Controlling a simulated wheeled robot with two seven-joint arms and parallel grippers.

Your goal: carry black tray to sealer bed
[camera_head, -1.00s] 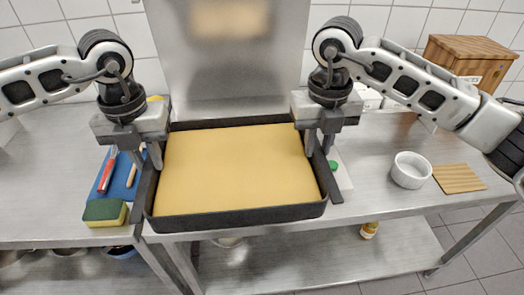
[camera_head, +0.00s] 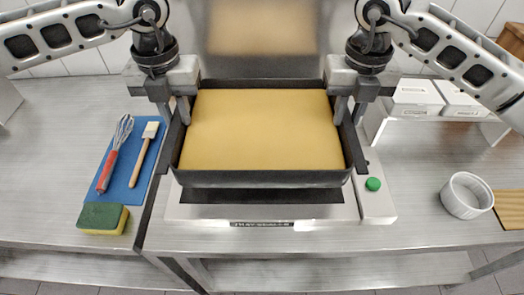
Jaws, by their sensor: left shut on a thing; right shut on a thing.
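The black tray (camera_head: 263,178), filled with a flat yellow layer, is held level between my two grippers. My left gripper (camera_head: 178,115) is shut on the tray's left side. My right gripper (camera_head: 348,115) is shut on its right side. The sealer bed (camera_head: 262,212) is a light metal unit with a dark top, below the tray and showing along its front. The tray hides most of the bed. I cannot tell whether the tray touches it. A green button (camera_head: 373,184) is at the sealer's right.
A blue mat (camera_head: 117,187) with a whisk (camera_head: 112,155) and a brush (camera_head: 142,155) lies left, with a sponge (camera_head: 103,218) in front. A white ramekin (camera_head: 466,195) and a wooden board (camera_head: 509,208) are right. White boxes (camera_head: 416,97) stand on a rack behind.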

